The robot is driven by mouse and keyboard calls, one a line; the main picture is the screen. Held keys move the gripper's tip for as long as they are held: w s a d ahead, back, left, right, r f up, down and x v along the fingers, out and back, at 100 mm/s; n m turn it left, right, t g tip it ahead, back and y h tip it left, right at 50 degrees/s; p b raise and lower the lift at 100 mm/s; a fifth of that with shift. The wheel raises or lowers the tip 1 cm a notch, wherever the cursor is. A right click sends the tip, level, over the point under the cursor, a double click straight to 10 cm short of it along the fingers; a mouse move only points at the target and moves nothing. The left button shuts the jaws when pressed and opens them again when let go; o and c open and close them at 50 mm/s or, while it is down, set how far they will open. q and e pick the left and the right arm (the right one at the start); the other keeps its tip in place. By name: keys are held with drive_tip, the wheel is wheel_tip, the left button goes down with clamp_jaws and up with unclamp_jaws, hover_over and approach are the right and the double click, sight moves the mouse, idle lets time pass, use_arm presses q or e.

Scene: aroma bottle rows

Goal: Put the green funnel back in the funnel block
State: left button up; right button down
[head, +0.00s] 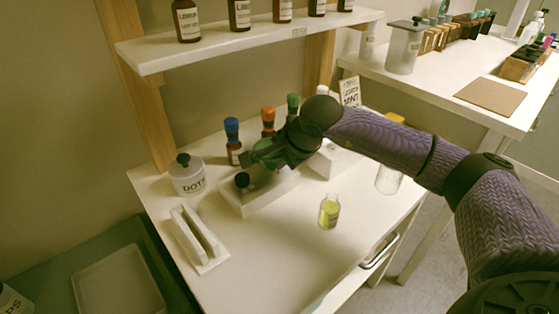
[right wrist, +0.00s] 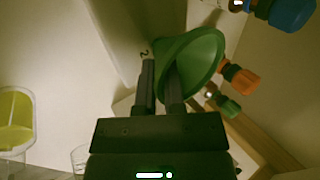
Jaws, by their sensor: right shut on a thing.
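The green funnel (right wrist: 195,52) shows in the right wrist view, wide mouth facing the right side of the picture. My right gripper (right wrist: 163,75) is shut on it, with its narrow part at the fingers. In the head view the funnel (head: 268,158) is mostly hidden behind my right gripper (head: 255,160). There the gripper is over the back part of a low white block (head: 268,197), which looks like the funnel block. A dark round piece (head: 242,180) stands at the block's left end. I cannot tell whether the funnel touches the block. My left gripper is not in view.
Bottles with blue (head: 232,128), orange (head: 268,117) and green (head: 293,103) caps stand behind the block. A lidded jar (head: 187,176) and a slotted white holder (head: 200,240) are left. A small bottle of yellow liquid (head: 329,212) stands right. The front table is clear.

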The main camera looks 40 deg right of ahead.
drive_tip(key=shift+f, duration=0.35)
drive_tip(key=c, duration=0.7)
unclamp_jaws()
drive_tip(key=p+v, duration=0.4)
drive_tip(key=v, duration=0.8)
drive_tip(key=shift+r, duration=0.35)
